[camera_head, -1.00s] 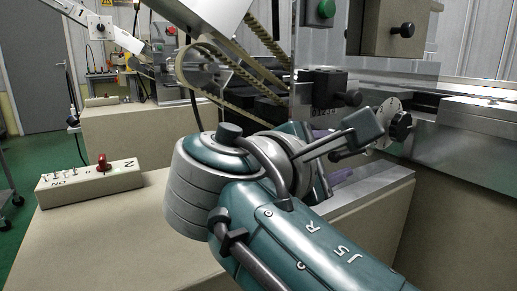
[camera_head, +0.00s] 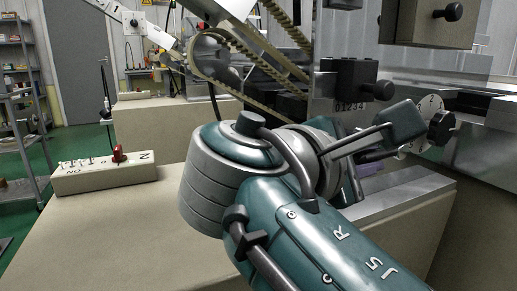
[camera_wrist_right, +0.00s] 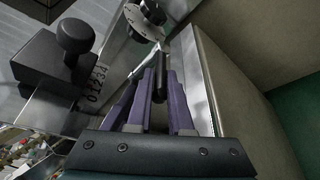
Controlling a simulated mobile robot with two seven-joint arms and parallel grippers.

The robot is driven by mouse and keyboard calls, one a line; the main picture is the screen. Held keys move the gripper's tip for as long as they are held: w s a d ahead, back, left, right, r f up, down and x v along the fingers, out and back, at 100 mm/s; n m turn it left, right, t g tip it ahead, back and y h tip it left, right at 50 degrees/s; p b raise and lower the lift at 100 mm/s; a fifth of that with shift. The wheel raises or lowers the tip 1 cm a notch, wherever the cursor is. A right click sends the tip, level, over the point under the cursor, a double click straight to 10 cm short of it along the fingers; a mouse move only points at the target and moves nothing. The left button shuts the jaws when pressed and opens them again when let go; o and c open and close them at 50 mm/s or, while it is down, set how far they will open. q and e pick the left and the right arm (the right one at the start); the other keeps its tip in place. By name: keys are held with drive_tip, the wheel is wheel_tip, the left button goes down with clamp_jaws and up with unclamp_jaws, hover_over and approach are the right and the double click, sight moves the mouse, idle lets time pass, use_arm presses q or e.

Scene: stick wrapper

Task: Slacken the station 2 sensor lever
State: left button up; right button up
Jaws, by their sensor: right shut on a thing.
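My right gripper (camera_wrist_right: 160,88) has purple fingers and is shut on a dark, rounded lever (camera_wrist_right: 159,84), which stands between them in the right wrist view. In the head view my teal right wrist hides most of this gripper; only a bit of purple finger (camera_head: 371,168) shows, below the black sensor block (camera_head: 347,80). That block has a round knob and a scale marked 0 to 4; it also shows at the left of the right wrist view (camera_wrist_right: 50,62). I cannot tell how far the lever is turned. My left gripper is not in view.
A round dial (camera_head: 420,122) with a black knob sits right of the block; it also shows at the top of the wrist view (camera_wrist_right: 146,18). A switch box (camera_head: 105,173) marked 2, with a red switch, lies on the beige bench at left. Toothed belts (camera_head: 245,50) run above my wrist.

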clamp_jaws()
idle(0.3)
drive_tip(key=shift+f, duration=0.1)
idle(0.5)
drive_tip(key=shift+d+f+b, duration=0.1)
drive_tip(key=shift+f+b, duration=0.25)
drive_tip(key=shift+b, duration=0.15)
drive_tip(key=f+n+t+h+b, duration=0.1)
drive_tip(key=h+b, duration=0.1)
drive_tip(key=b, duration=0.2)
drive_tip(key=shift+d+f+t+h, duration=0.1)
drive_tip(key=shift+f+t+h, duration=0.2)
drive_tip(key=shift+f+t, duration=0.1)
drive_tip(key=shift+w+t, duration=0.1)
drive_tip(key=shift+t, duration=0.2)
drive_tip(key=shift+r, duration=0.2)
